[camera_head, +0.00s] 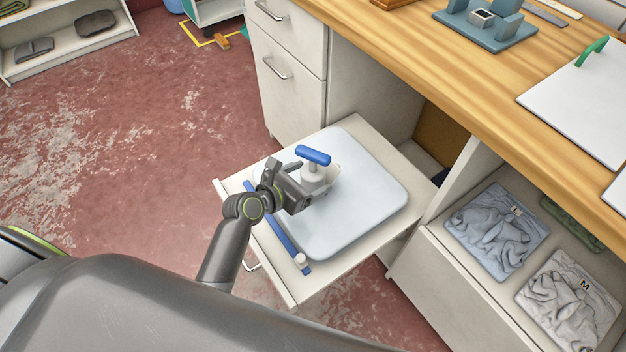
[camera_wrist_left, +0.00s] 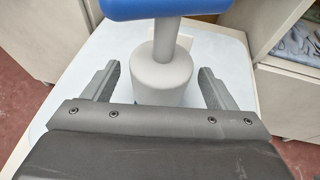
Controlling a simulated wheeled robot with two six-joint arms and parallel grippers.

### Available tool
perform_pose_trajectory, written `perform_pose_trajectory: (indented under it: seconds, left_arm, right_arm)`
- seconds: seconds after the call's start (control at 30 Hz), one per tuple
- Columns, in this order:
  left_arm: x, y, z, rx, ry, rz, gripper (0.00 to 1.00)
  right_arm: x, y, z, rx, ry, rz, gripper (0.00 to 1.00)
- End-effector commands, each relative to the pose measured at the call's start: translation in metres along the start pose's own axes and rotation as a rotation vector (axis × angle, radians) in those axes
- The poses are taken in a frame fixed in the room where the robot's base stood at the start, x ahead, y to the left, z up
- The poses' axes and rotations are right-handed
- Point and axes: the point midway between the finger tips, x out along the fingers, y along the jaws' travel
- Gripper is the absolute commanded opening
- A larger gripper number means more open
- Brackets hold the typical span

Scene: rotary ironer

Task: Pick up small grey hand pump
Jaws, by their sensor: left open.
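The small grey hand pump (camera_head: 317,178) has a grey body and a blue T-handle. It stands upright on a pale board on the pulled-out shelf. My left gripper (camera_head: 286,178) is at the pump's left side in the head view, partly covering its lower body. In the left wrist view the pump's grey body (camera_wrist_left: 162,80) stands between the two open fingers of the left gripper (camera_wrist_left: 158,88), with a visible gap on each side. The blue handle runs out of the top of that view. My right gripper is not in view.
The pale board (camera_head: 365,200) lies on the pulled-out shelf (camera_head: 300,283). A blue strip (camera_head: 283,238) with a white knob lies along its left edge. Folded clothes (camera_head: 497,230) fill an open drawer at right. The wooden counter (camera_head: 450,80) overhangs the back.

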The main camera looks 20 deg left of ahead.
Motion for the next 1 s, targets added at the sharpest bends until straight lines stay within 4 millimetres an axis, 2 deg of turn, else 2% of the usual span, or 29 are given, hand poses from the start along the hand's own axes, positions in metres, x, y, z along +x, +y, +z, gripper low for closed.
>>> perform_pose_trajectory:
  seconds: [0.03, 0.2, 0.47, 0.9, 1.0]
  left_arm:
    - [0.007, 0.0, -0.001, -0.001, -0.002, 0.0, 0.79]
    - [0.018, 0.0, 0.0, 0.0, -0.001, 0.001, 0.79]
    - [0.019, 0.0, 0.0, 0.0, 0.0, 0.001, 0.79]
    - [0.018, 0.0, 0.001, 0.0, -0.001, 0.001, 0.23]
    - [0.018, 0.0, 0.0, 0.0, -0.001, 0.001, 0.22]
  right_arm:
    - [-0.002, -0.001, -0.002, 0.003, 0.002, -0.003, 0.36]
    - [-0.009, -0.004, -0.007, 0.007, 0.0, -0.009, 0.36]
    - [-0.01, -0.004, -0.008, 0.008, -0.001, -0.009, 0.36]
    - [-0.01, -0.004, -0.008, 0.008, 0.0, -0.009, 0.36]
    - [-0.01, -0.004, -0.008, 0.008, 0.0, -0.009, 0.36]
